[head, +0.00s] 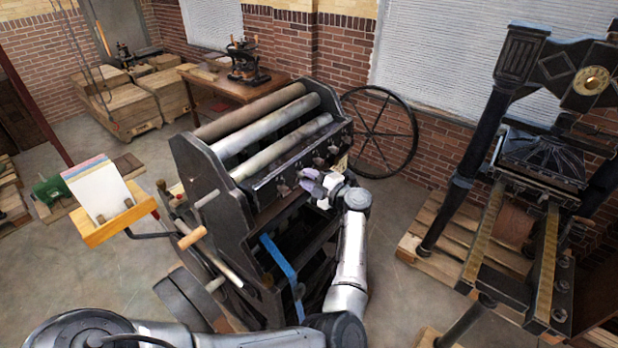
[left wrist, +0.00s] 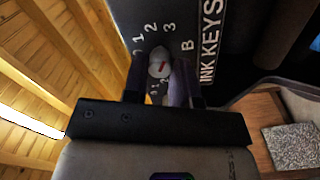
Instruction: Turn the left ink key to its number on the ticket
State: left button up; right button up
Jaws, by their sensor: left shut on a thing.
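My left gripper (head: 313,186) reaches the front of the dark roller press (head: 226,190), at its row of ink keys. Part of the key is hidden between the fingers. No number on a ticket is readable. My right gripper is not in view.
A wooden tray (head: 107,231) with white sheets (head: 98,190) stands left of the press. A large spoked wheel (head: 377,131) stands behind it. A tall black hand press (head: 541,160) stands at the right. Floor between the presses is clear. The INK KEYS label (left wrist: 210,45) is beside the key.

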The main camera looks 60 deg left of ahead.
pick_arm(q)
jog(key=o, duration=0.9)
jog(key=shift+b+v, duration=2.6)
jog(key=shift+v, duration=4.3)
